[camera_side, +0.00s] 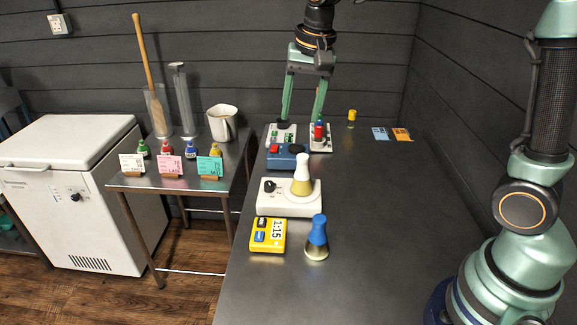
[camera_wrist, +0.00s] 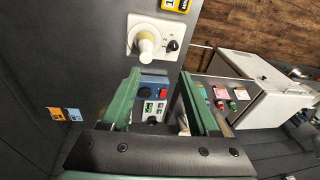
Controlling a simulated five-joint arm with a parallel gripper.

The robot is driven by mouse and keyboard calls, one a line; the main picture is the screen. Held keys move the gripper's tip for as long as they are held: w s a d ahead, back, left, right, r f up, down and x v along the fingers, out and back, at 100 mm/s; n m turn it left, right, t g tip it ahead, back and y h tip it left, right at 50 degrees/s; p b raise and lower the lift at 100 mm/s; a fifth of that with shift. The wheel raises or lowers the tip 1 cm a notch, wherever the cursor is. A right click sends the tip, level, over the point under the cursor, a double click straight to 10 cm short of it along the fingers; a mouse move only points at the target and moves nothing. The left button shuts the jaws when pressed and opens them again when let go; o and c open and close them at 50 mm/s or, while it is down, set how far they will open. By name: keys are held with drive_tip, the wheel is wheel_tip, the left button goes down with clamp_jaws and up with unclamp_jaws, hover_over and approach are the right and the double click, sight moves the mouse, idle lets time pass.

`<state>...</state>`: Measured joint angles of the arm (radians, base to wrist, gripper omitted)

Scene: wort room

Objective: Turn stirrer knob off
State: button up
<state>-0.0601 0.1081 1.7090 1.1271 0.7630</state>
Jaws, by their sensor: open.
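The white stirrer (camera_side: 284,204) stands on the dark bench, with a black knob (camera_side: 269,186) on the left of its top face and a cream flask (camera_side: 302,178) on its right part. In the wrist view the stirrer (camera_wrist: 134,50) lies beyond the fingertips, with its black knob (camera_wrist: 173,45) to the right of the flask (camera_wrist: 147,45). The knob's setting is too small to read. My gripper (camera_side: 302,122) is open and points down over the back of the bench, behind the stirrer and apart from it. Its two green fingers also show in the wrist view (camera_wrist: 160,88).
A blue box (camera_side: 286,161) with a red button lies behind the stirrer. Small panels (camera_side: 281,139) stand under my gripper.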

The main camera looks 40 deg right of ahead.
sight(269, 182)
drive_tip(key=w+a+f+m+g, duration=0.25)
drive_tip(key=w+f+m, duration=0.25)
drive_tip(key=w+f, duration=0.35)
wheel_tip(269, 182, down, 12)
drive_tip(key=shift+s+f, duration=0.1)
drive_tip(key=shift+f, duration=0.05)
clamp_jaws()
